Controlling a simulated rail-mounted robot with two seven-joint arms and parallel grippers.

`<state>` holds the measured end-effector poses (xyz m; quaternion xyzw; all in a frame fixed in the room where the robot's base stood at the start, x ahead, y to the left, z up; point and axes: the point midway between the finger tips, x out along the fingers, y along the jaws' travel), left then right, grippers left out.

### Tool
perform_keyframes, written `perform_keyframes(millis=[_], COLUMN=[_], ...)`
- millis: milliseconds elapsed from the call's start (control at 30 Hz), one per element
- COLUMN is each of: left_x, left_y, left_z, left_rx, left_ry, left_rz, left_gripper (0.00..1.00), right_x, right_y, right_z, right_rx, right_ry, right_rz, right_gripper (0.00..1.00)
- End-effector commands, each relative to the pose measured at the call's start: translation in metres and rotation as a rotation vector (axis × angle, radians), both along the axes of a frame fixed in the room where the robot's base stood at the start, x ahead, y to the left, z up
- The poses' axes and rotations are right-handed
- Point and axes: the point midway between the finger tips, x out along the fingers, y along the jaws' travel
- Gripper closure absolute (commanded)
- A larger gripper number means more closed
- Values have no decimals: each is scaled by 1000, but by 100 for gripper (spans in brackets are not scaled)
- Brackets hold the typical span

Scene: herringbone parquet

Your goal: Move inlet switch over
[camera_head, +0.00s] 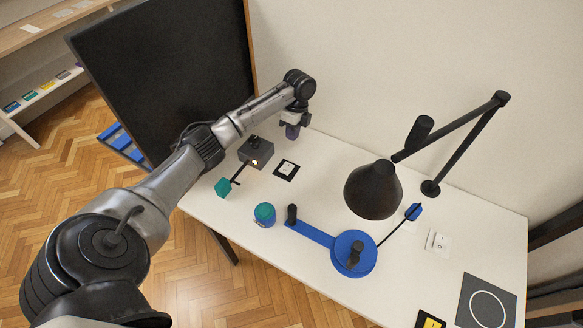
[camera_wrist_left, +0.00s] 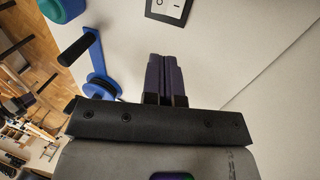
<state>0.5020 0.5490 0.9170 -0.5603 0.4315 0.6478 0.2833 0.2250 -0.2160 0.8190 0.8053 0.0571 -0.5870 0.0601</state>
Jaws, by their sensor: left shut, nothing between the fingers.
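A rocker switch in a black frame (camera_head: 286,170) lies on the white table, near its back edge. It also shows at the top of the left wrist view (camera_wrist_left: 168,9), cut by the edge, with O and line marks on its white face. A second, white switch plate (camera_head: 438,241) is at the right of the table. No label that I can read tells which one is the inlet switch. My left gripper (camera_head: 292,132) is above the table's back edge, behind the black-framed switch and apart from it. Its purple fingers (camera_wrist_left: 167,78) are shut and empty. My right gripper is not in view.
A grey box with a teal-ended lever (camera_head: 257,152) stands left of the black-framed switch. A teal-topped blue can (camera_head: 264,214), a blue crank (camera_head: 354,253) and a black desk lamp (camera_head: 373,190) stand nearer or to the right. A dark board (camera_head: 160,80) rises at the left.

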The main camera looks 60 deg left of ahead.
Motion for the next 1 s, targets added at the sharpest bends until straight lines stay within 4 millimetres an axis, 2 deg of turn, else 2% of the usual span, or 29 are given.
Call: perform_keyframes(millis=[267, 800, 1000], left_x=[-1, -21, -26], left_y=[-1, -12, -15], left_z=[-8, -99, -123], left_rx=[1, 0, 0], left_ry=[0, 1, -1], left_rz=[0, 1, 0], left_gripper=[100, 100, 100], right_x=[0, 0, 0], right_y=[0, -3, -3], right_z=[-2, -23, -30], right_rx=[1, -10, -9], right_ry=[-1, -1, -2], right_rz=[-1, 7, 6], right_gripper=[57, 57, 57])
